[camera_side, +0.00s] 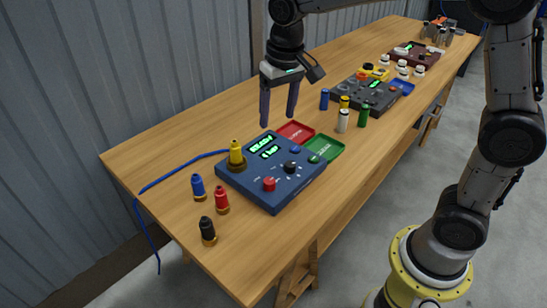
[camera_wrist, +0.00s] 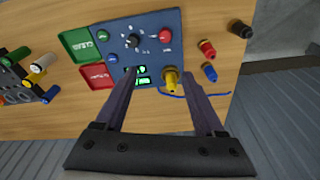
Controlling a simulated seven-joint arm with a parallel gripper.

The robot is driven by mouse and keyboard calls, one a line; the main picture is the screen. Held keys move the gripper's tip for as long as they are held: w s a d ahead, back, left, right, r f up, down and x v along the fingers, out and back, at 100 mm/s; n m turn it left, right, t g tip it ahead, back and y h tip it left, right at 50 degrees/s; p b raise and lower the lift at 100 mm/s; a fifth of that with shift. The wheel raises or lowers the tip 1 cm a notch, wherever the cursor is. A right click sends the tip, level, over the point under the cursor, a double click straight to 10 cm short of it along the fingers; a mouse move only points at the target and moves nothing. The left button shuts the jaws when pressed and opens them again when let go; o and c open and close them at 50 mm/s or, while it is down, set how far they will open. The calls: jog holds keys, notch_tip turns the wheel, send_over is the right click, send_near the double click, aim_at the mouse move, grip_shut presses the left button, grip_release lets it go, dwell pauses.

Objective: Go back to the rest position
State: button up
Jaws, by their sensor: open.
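My gripper (camera_side: 279,103) is open and empty. In the side view it hangs above the table, behind the blue control box (camera_side: 271,171), with its fingers pointing down. The box has a lit green display, a red knob, a black knob and a yellow plug (camera_side: 236,156) standing upright on its left corner. In the wrist view the two fingers (camera_wrist: 163,88) spread on either side of the display and the yellow plug (camera_wrist: 172,82), with nothing between them that I can see held. The blue box (camera_wrist: 139,32) fills the middle there.
Blue (camera_side: 198,187), red (camera_side: 221,200) and black (camera_side: 208,231) plugs stand left of the box. Red (camera_side: 296,132) and green (camera_side: 327,148) trays lie beside it. Several coloured cylinders and a dark box (camera_side: 365,95) stand farther back. A corrugated wall (camera_side: 150,70) runs behind the table.

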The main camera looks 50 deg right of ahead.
jog(key=s+d+r+t, duration=0.1)
jog(key=s+d+r, duration=0.15)
jog(key=s, duration=0.35)
jog(key=s+d+r+t, duration=0.1)
jog(key=s+r+t, duration=0.1)
jog(key=s+r, duration=0.35)
jog(key=s+f+n, duration=0.1)
jog(key=s+f, duration=0.2)
jog(key=s, duration=0.3)
jog(key=s+f+n+t, duration=0.1)
jog(key=s+f, duration=0.3)
jog(key=s, duration=0.1)
jog(key=shift+s+n, duration=0.4)
